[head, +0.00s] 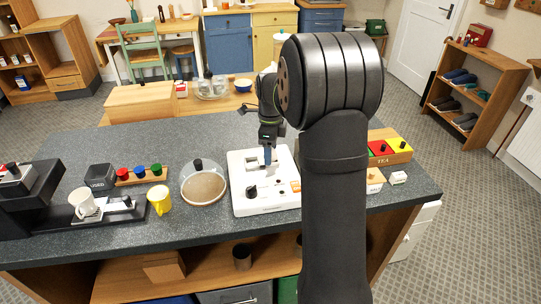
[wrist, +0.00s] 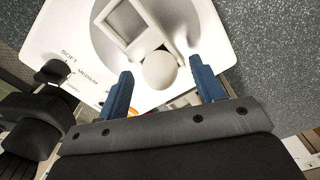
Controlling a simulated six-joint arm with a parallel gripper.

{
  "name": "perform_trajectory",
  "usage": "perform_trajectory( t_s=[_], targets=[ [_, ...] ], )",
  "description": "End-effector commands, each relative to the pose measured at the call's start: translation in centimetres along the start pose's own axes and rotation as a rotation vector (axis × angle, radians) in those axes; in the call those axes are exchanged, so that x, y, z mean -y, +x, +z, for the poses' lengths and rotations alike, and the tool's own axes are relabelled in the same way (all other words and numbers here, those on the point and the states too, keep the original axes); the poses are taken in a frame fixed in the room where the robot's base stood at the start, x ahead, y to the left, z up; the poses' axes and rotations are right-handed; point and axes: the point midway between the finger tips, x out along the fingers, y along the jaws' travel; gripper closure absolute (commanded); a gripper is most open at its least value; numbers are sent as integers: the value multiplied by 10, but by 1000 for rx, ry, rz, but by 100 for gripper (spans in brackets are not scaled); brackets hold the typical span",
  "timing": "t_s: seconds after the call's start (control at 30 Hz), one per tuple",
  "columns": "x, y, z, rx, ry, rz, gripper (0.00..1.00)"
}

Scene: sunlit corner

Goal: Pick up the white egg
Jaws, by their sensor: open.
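The white egg (wrist: 158,72) shows in the wrist view at the edge of a grey recessed area on a white appliance (wrist: 60,45). A pale square frame (wrist: 130,20) lies just beyond it. My gripper (wrist: 161,67) is open, with one blue finger on each side of the egg and a visible gap to both. In the head view my gripper (head: 267,155) points down over the white appliance (head: 248,207). I cannot make out the egg there. I cannot tell how high the fingertips are above it.
A black knob (wrist: 54,72) stands beside SOFT and MEDIUM markings. A wooden tea box (head: 390,147) stands right. The back left counter is clear.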

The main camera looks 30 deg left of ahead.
Motion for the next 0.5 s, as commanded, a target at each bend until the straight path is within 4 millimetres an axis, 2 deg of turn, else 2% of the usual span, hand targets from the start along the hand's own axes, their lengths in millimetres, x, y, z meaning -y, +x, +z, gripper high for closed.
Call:
perform_trajectory(
  t_s=[0.23, 0.27, 0.4, 0.43, 0.5],
  targets=[
    [0, 2, 0, 0, 0, 0, 38],
    [0, 2, 0, 0, 0, 0, 42],
    [0, 2, 0, 0, 0, -1, 70],
    [0, 2, 0, 0, 0, -1, 73],
    [0, 2, 0, 0, 0, 0, 73]
  ],
)
